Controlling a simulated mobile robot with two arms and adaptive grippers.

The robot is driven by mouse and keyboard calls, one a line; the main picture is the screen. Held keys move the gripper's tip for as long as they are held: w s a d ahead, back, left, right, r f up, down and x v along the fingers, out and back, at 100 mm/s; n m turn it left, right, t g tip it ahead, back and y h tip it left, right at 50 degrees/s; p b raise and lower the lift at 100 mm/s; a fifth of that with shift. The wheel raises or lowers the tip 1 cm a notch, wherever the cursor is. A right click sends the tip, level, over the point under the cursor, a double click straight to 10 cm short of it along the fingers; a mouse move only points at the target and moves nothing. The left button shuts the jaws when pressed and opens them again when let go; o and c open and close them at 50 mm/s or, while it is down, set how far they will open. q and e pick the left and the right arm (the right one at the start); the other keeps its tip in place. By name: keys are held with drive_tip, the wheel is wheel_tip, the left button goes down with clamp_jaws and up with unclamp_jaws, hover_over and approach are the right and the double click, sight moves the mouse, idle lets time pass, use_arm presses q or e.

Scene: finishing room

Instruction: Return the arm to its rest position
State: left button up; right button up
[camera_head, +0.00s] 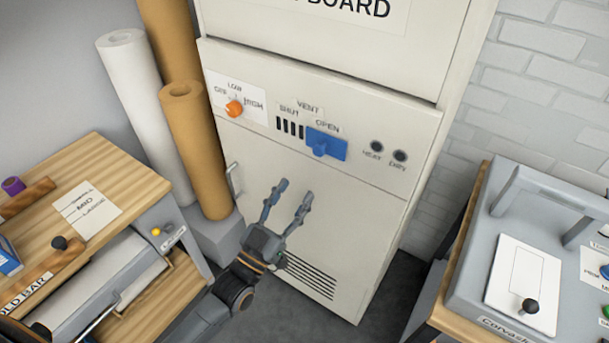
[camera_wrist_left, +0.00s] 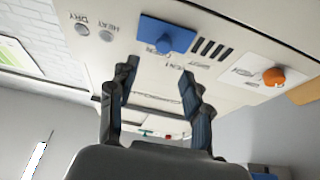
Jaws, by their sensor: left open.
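My left gripper (camera_head: 291,200) is open and empty in front of the lower part of a white cabinet (camera_head: 370,230), below its control panel. In the left wrist view its two fingers (camera_wrist_left: 160,80) stand apart with nothing between them. The blue vent slider (camera_head: 326,144) sits at the OPEN end of its slot; it also shows in the wrist view (camera_wrist_left: 165,36), beyond the fingertips. An orange knob (camera_head: 234,108) is on the panel's left, and it shows at the right in the wrist view (camera_wrist_left: 273,76). My right gripper is not in view.
A wooden bench (camera_head: 110,160) with a card and small items stands at the left. Tall paper rolls (camera_head: 195,140) stand beside the cabinet. At the right, a grey machine (camera_head: 480,280) with a raised handle sits on another bench. Dark floor shows between the cabinet and right bench.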

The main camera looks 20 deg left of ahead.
use_arm(q)
drive_tip(key=shift+v, duration=0.85)
drive_tip(key=s+a+f+g+y, duration=0.2)
drive_tip(key=f+g, duration=0.1)
drive_tip(key=f, duration=0.9)
drive_tip(key=s+a+f+g+y, duration=0.1)
drive_tip(key=s+f+g, duration=0.2)
drive_tip(key=f, duration=0.9)
drive_tip(key=s+a+f+g+y, duration=0.2)
drive_tip(key=f+g, duration=0.1)
drive_tip(key=f, duration=0.9)
drive_tip(key=s+a+f+n+g+y, duration=0.15)
drive_tip(key=s+f+g, duration=0.35)
drive_tip(key=s+f, duration=0.8)
drive_tip(key=s+a+f+g, duration=0.1)
drive_tip(key=s+f+g, duration=0.2)
drive_tip(key=s, duration=0.7)
drive_tip(key=s+a+f+g+b, duration=0.1)
drive_tip(key=s+f+g, duration=0.2)
drive_tip(key=s, duration=0.7)
wheel_tip(320, 180, down, 2)
drive_tip(key=shift+f+y, duration=0.2)
drive_tip(key=shift+y, duration=0.15)
